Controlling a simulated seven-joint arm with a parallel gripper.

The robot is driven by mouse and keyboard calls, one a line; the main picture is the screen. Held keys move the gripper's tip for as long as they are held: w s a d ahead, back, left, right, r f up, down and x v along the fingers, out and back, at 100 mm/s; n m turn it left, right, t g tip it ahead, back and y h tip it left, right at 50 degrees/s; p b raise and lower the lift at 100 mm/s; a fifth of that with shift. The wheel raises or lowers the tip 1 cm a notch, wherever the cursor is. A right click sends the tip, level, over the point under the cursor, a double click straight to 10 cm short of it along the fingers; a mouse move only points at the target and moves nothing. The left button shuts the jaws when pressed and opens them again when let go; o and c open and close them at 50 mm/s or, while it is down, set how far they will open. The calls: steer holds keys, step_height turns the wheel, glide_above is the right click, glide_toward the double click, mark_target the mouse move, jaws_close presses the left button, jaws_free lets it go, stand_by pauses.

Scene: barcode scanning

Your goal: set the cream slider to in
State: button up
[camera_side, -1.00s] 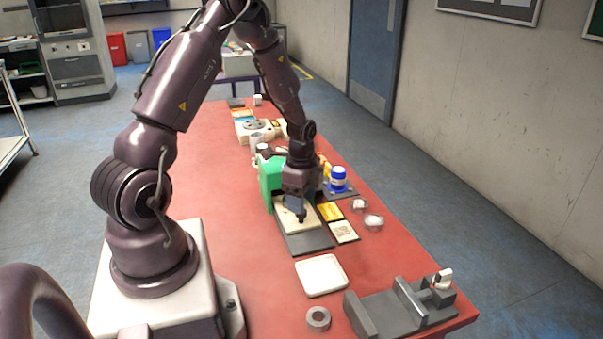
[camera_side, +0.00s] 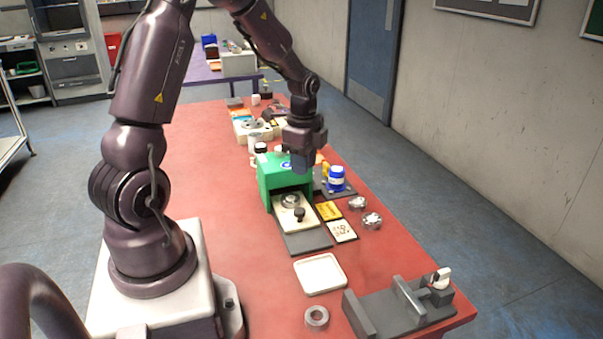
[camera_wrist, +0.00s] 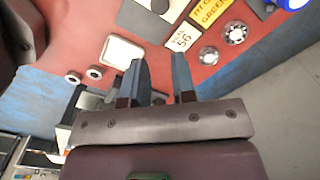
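The cream slider (camera_side: 285,217) is a flat plate with a black knob (camera_side: 299,214) near its front end. A round metal piece (camera_side: 290,200) sits on it. Its back end meets the opening of the green box (camera_side: 284,178), and its front lies over a dark grey base (camera_side: 306,243). My gripper (camera_side: 301,170) is raised above and behind the knob, beside the green box and clear of the slider. In the wrist view, my gripper's two fingers (camera_wrist: 162,75) are apart with nothing between them.
A blue-and-white jar (camera_side: 336,180) stands right of the green box. A yellow card (camera_side: 328,211), a printed card (camera_side: 342,231) and two silver round parts (camera_side: 372,221) lie right of the slider. A white tray (camera_side: 320,274) lies in front. The red table's left side is open.

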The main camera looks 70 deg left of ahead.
steer(key=d+m, duration=0.1)
steer(key=d, duration=0.1)
steer(key=w+d, duration=0.1)
steer(key=d+m, duration=0.1)
steer(key=d, duration=0.1)
steer(key=shift+w+d+f+m+g+y, duration=0.3)
steer(key=shift+w+d, duration=0.05)
steer(key=shift+w, duration=0.05)
jaws_close()
steer(key=m+y, duration=0.3)
steer(key=m, duration=0.1)
glide_toward(302, 225)
steer(key=d+f, duration=0.1)
steer(key=f, duration=0.1)
steer(key=d+f, duration=0.1)
steer(key=shift+w+d+f, duration=0.25)
steer(key=shift+d+f, duration=0.05)
steer(key=shift+s+a+f, duration=0.1)
steer(key=shift+a, duration=0.5)
steer(key=shift+s+a+f, duration=0.1)
steer(key=shift+a, duration=0.5)
steer(key=shift+s+a+f, duration=0.1)
steer(key=shift+a+f, duration=0.05)
steer(key=shift+a, duration=0.65)
steer(key=shift+a, duration=2.6)
